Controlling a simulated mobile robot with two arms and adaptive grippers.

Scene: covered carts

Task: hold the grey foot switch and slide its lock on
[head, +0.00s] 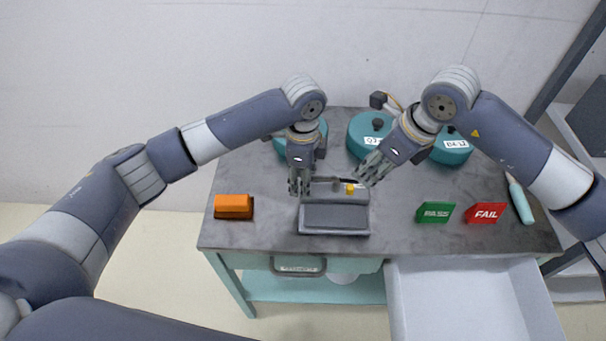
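The grey foot switch (334,219) lies on the dark cart top, its broad pedal toward me. A small yellow lock piece (350,188) sits at the right of its back part, with a dark knob beside it. My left gripper (299,191) points down at the switch's back left corner; its fingers overlap that edge, and I cannot tell whether they grip it. My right gripper (366,178) slants down from the right, fingers apart and empty, just right of the yellow piece. Contact there is not clear.
Teal round lidded pots (365,151) stand along the back. An orange block (234,206) lies at left. A green PASS sign (435,213), a red FAIL sign (486,213) and a teal-handled tool (520,203) are at right. An open drawer (470,300) juts out at front right.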

